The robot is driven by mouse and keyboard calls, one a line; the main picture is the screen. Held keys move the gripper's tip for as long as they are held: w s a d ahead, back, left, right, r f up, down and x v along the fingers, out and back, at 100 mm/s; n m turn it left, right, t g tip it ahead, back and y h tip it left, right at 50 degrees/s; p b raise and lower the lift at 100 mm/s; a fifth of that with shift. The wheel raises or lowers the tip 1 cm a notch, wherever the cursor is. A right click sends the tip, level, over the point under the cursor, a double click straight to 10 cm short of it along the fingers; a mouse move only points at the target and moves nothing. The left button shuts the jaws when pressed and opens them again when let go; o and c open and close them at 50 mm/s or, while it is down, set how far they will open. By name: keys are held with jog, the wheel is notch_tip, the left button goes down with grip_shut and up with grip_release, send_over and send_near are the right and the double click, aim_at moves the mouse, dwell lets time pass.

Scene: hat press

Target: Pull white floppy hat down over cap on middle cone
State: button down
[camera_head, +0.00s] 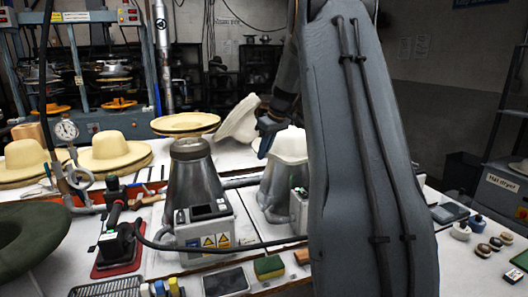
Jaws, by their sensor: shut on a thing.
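My gripper (264,146) is at the hat's left side, pointing down, shut on the hat's edge. The cap under the hat is hidden. The hat's right side and part of the cone are hidden behind my arm.
A control box (204,229) with a cable stands in front. Straw hats (112,152) lie at left. A green-yellow sponge (268,267) lies near the front edge.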

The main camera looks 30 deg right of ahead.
dwell(0.4)
jog(key=c, duration=1.8)
grip_release()
jog(key=shift+w+r+p+v, duration=0.15)
jog(key=shift+p+v, duration=0.6)
jog(key=shift+v, duration=0.45)
jog(key=shift+w+p+v, duration=0.2)
jog(key=shift+p+v, duration=0.55)
jog(key=shift+v, duration=0.5)
jog(key=shift+w+r+p+v, duration=0.15)
jog(key=shift+p+v, duration=0.6)
jog(key=shift+v, duration=0.45)
jog(key=shift+a+f, duration=0.1)
